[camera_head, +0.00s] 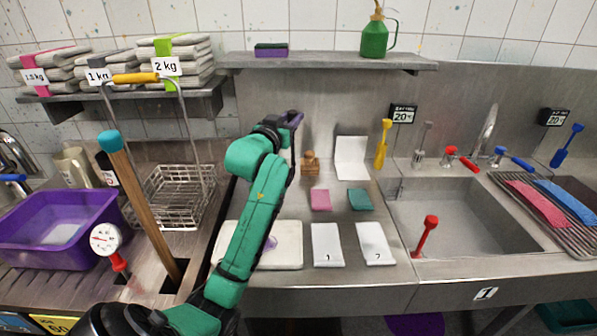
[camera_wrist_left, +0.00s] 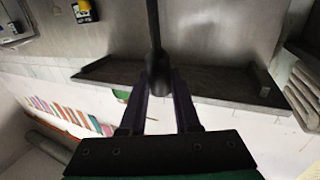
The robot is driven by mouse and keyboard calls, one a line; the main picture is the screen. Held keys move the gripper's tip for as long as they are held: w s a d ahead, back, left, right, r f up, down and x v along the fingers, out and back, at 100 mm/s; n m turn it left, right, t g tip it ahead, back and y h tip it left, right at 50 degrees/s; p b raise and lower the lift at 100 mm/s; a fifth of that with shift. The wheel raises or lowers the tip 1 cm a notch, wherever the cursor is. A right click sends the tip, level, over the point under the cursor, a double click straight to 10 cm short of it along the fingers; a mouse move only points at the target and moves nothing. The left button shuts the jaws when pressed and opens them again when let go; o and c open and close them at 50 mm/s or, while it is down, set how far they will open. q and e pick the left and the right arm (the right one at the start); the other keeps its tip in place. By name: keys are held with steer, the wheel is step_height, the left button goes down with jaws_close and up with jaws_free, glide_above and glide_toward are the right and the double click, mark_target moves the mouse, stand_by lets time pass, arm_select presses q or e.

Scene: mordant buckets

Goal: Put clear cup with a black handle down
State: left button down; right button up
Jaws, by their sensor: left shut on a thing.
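My left gripper (camera_head: 293,120) is raised in front of the steel back wall, over the middle counter. In the left wrist view its two fingers (camera_wrist_left: 158,100) are shut on a slim black handle (camera_wrist_left: 155,62), which runs out past the top edge. The clear cup itself is not clearly seen; my arm covers part of the counter below. A small pale purple shape (camera_head: 271,243) shows beside my arm over a white board (camera_head: 288,258); I cannot tell what it is. My right gripper is not in view.
A sink (camera_head: 460,215) with a red-handled tool (camera_head: 427,232) is at right. White cards (camera_head: 327,245), a pink block (camera_head: 320,200) and a teal block (camera_head: 359,199) lie on the counter. A wire basket (camera_head: 180,192), wooden pole (camera_head: 145,195) and purple tub (camera_head: 60,228) stand at left.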

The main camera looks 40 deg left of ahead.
arm_select(q)
glide_above(293, 171)
step_height(293, 171, down, 6)
steer(key=f, duration=0.4)
steer(key=f+p, duration=0.1)
steer(key=f, duration=0.1)
steer(key=shift+w+a+f, duration=0.3)
steer(key=shift+w+a, duration=0.05)
steer(key=shift+s+f, duration=0.1)
steer(key=shift+f, duration=0.35)
steer(key=c, duration=0.6)
jaws_free()
steer(key=shift+c, duration=0.2)
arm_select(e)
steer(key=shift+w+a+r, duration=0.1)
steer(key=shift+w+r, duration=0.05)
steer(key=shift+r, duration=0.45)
